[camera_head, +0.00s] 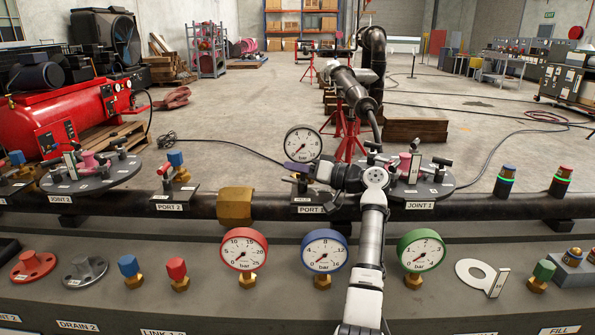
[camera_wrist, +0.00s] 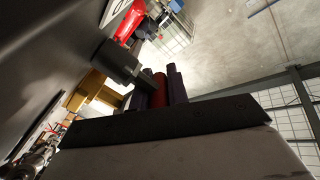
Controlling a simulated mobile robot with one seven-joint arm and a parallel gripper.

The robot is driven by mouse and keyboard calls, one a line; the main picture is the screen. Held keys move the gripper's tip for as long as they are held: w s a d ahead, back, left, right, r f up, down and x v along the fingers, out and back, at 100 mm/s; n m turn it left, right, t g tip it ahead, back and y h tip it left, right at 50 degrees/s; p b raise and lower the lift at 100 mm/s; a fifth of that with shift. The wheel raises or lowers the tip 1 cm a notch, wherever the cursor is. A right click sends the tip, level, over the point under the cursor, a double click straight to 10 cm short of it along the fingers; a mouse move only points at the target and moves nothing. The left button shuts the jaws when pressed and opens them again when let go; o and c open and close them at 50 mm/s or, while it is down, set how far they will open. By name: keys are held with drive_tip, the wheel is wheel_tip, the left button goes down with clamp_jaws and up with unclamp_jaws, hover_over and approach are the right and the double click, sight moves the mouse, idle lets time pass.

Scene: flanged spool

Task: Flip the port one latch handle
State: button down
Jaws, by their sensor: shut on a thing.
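The port one fitting (camera_head: 303,197) sits on the dark pipe above the label PORT 1, in the middle of the head view. My gripper (camera_head: 300,168) reaches it from the right, with its purple fingertips at the fitting just below a white-faced gauge. In the wrist view my gripper (camera_wrist: 160,92) is shut, its purple fingers on either side of a red latch handle (camera_wrist: 159,86). The handle is mostly hidden by the fingers in the wrist view, and I cannot make it out in the head view. Its exact angle is unclear.
The white-faced gauge (camera_head: 303,143) stands right behind my gripper. The Joint 1 flange (camera_head: 436,189) with its clamps lies close on the right. A brass collar (camera_head: 235,205) is on the pipe to the left. Three coloured gauges, including the blue one (camera_head: 325,250), stand in front.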

drive_tip(key=shift+n+g+y, duration=0.3)
drive_tip(key=shift+g, duration=0.3)
drive_tip(key=c, duration=1.4)
unclamp_jaws()
drive_tip(key=shift+a, duration=0.1)
drive_tip(key=shift+o, duration=0.2)
wheel_tip(320, 180, up, 20)
drive_tip(key=shift+p, duration=0.45)
